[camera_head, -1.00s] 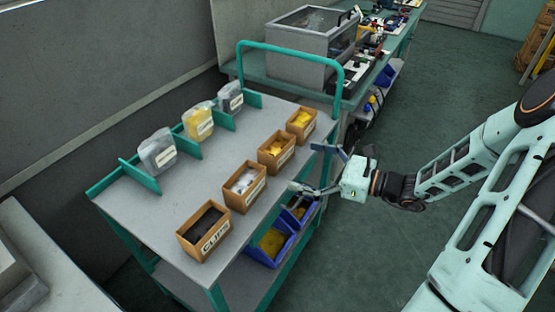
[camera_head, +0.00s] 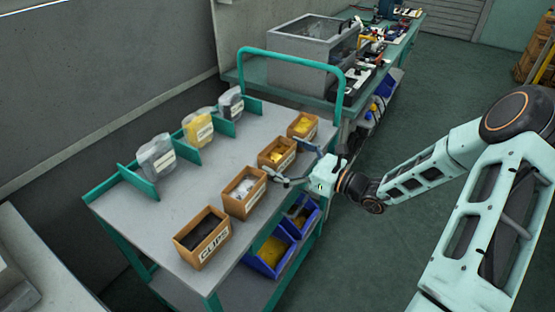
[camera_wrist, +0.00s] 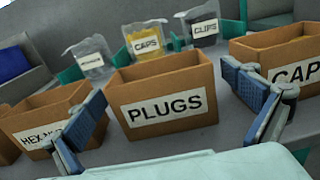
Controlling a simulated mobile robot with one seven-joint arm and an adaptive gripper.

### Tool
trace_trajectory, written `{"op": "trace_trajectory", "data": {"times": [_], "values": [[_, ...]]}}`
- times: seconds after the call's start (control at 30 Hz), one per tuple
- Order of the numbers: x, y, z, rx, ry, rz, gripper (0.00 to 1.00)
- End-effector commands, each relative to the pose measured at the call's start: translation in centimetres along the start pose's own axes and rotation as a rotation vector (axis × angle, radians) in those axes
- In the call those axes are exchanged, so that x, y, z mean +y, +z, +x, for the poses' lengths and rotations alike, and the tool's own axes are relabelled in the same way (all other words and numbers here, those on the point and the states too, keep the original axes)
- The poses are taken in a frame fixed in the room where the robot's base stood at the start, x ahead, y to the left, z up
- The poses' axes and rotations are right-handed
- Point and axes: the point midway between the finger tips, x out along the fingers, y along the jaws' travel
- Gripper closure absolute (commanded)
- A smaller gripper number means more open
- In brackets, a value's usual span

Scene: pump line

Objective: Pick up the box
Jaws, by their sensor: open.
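Several open-topped cardboard boxes stand in a row on the grey cart top. My gripper (camera_head: 292,165) is open and empty at the cart's right edge, facing the labelled side of this box. In the wrist view its fingers (camera_wrist: 165,95) are spread to either side of the PLUGS box; contact cannot be told. A HEX-labelled box (camera_wrist: 45,120) is on the left and a CAPS box (camera_wrist: 285,60) on the right.
The CLIPS box (camera_head: 202,240) is nearest on the cart (camera_head: 165,215). Labelled bags (camera_head: 198,127) stand between green dividers behind the row. A green handle (camera_head: 345,85) arches over the far end. Blue bins (camera_head: 270,250) sit below. Open floor lies right.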

Motion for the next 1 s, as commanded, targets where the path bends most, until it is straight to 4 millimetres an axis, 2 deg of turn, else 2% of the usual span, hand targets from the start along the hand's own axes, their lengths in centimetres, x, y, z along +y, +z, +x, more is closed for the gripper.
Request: {"op": "trace_trajectory", "data": {"times": [0.1,0.3,0.7,1.0], "values": [[0.01,0.01,1.15,0.000,0.000,0.000,0.00],[-0.03,0.04,1.19,0.000,-0.001,-0.001,0.00],[-0.02,0.03,1.15,0.000,-0.001,-0.001,0.44],[-0.03,0.33,1.17,-0.001,-0.001,-0.002,0.44]]}}
